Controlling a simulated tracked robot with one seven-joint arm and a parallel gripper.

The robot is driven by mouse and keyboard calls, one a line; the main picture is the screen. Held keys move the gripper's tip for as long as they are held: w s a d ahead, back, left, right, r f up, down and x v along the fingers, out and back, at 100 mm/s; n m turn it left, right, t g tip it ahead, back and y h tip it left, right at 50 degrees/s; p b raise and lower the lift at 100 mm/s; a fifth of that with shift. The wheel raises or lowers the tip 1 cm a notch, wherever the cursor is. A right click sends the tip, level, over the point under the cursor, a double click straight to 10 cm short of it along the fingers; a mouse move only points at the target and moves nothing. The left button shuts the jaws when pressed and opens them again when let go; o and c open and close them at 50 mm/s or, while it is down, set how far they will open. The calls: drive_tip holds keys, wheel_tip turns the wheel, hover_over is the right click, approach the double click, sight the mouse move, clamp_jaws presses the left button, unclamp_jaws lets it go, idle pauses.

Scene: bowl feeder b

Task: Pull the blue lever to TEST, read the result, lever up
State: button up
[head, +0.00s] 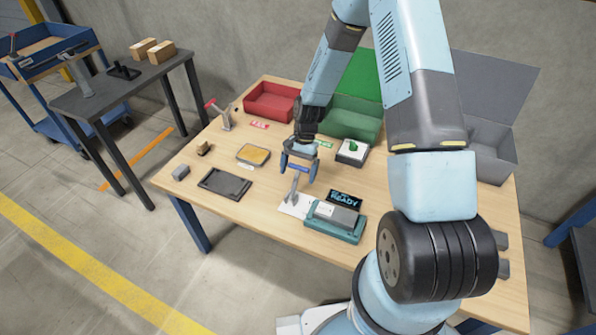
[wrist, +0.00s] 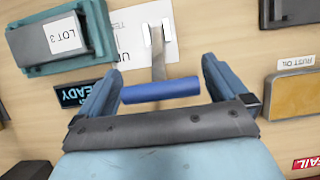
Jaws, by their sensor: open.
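The blue lever handle (wrist: 160,90) is a bar on a grey stem (wrist: 158,55), rising from a white plate (head: 290,208) with printed labels, partly hidden. In the head view the stem (head: 293,188) stands raised, tilted slightly. The display (head: 345,198) reads READY in blue. Beside the plate a teal fixture (head: 322,229) holds a grey block (head: 337,213), labelled LOT 3 in the wrist view.
A red bin (head: 270,108), a green bin (head: 350,125) and a grey bin (head: 490,160) stand along the back. A green-button box (head: 352,157), a yellow rust oil tray (head: 253,155), a dark tray (head: 226,184) and a red-handled lever (head: 220,112) surround the middle.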

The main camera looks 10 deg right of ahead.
drive_tip(key=shift+f, duration=0.1)
drive_tip(key=shift+c, duration=0.2)
drive_tip(key=c, duration=1.1)
